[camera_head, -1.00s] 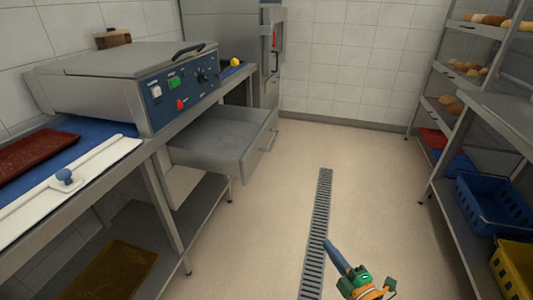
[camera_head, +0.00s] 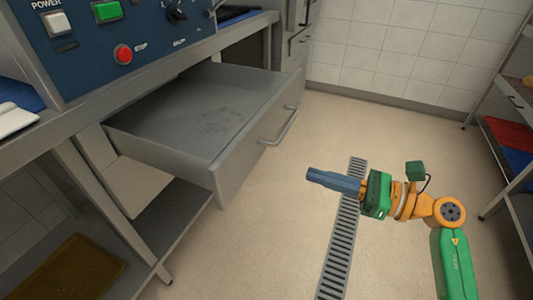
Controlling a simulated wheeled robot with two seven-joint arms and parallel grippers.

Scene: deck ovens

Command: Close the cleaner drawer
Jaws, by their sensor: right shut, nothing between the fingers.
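The grey metal drawer (camera_head: 245,140) is pulled out from under the worktop on the left, below the control panel. It looks empty, and a bar handle (camera_head: 279,127) is on its front face. My right gripper (camera_head: 310,174) is shut and empty. It points left toward the drawer front and appears apart from it, to the right of the handle and a little lower in the picture. My left gripper is not in view.
The control panel (camera_head: 125,30) with a red stop button stands above the drawer. A lower shelf (camera_head: 150,235) holds a brown tray (camera_head: 70,268). A floor drain (camera_head: 340,245) runs along the open floor. Shelving with red and blue items stands at the right edge.

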